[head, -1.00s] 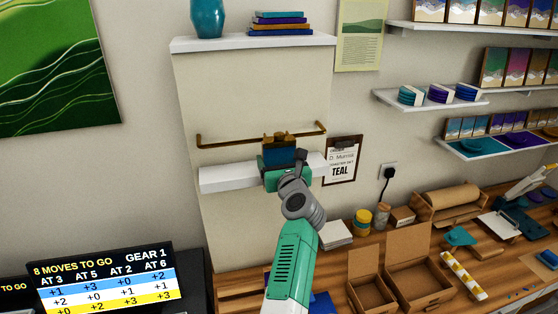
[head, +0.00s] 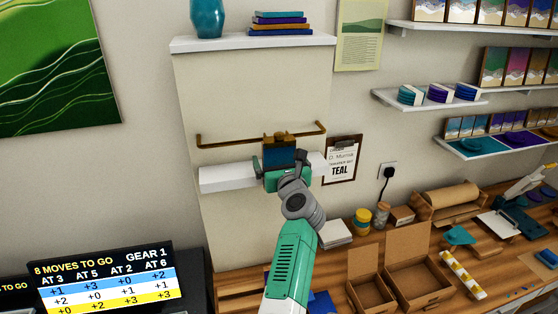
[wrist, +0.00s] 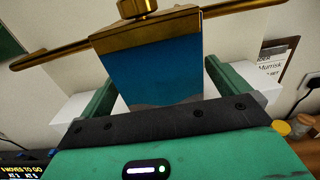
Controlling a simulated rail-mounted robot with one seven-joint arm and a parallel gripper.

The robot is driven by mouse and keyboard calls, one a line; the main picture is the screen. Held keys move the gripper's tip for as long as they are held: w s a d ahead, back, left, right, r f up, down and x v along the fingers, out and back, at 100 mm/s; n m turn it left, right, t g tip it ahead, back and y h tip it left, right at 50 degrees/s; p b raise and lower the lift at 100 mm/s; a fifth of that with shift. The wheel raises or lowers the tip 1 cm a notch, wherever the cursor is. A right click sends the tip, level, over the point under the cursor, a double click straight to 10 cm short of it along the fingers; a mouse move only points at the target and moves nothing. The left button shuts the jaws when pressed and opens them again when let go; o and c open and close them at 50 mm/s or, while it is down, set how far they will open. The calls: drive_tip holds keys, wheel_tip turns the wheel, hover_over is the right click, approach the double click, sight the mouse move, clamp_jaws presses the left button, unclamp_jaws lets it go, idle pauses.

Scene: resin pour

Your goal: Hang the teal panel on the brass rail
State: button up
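The wrist view shows the panel (wrist: 155,72) close up, with the rail (wrist: 58,56) running out on both sides. My gripper (head: 284,172) is just in front of and below the panel. Its green fingers (wrist: 165,85) are spread on either side of the panel, with gaps showing near its lower edge. The exact hook contact is hard to see.
A white ledge (head: 225,178) is below the rail, and a white shelf (head: 250,43) with a vase and books is above. A clipboard reading TEAL (head: 342,160) hangs at the right. Open boxes (head: 418,268) stand on the wooden bench at the lower right.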

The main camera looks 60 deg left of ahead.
drive_tip(key=shift+d, duration=0.1)
drive_tip(key=p+v, duration=0.1)
drive_tip(key=v, duration=0.6)
drive_tip(key=shift+s+d, duration=0.15)
drive_tip(key=shift+d, duration=0.1)
drive_tip(key=w+d+r+n+t+h+p, duration=0.2)
drive_tip(key=d+r+n+t, duration=0.4)
drive_tip(key=d+r, duration=0.55)
drive_tip(key=w+d+r+n+t+h+p, duration=0.15)
drive_tip(key=d+r+n+t, duration=0.55)
drive_tip(key=d, duration=0.8)
drive_tip(key=s+d+r+n+t+h, duration=0.2)
drive_tip(key=s+d+r+h, duration=0.2)
drive_tip(key=d, duration=0.5)
drive_tip(key=s+d+r+n+t+h+p, duration=0.1)
drive_tip(key=s+d+r+n+t+h, duration=0.2)
drive_tip(key=d, duration=0.6)
drive_tip(key=s+d+r+n+t+h+p, duration=0.1)
drive_tip(key=s+d+r+n+t+h, duration=0.1)
drive_tip(key=s+d+r+h, duration=0.3)
drive_tip(key=d+r+n+h, duration=0.1)
drive_tip(key=d+r+h, duration=0.1)
drive_tip(key=d+r, duration=0.1)
drive_tip(key=shift+s+d+r, duration=0.25)
drive_tip(key=shift+d+r, duration=0.1)
drive_tip(key=shift+d, duration=0.1)
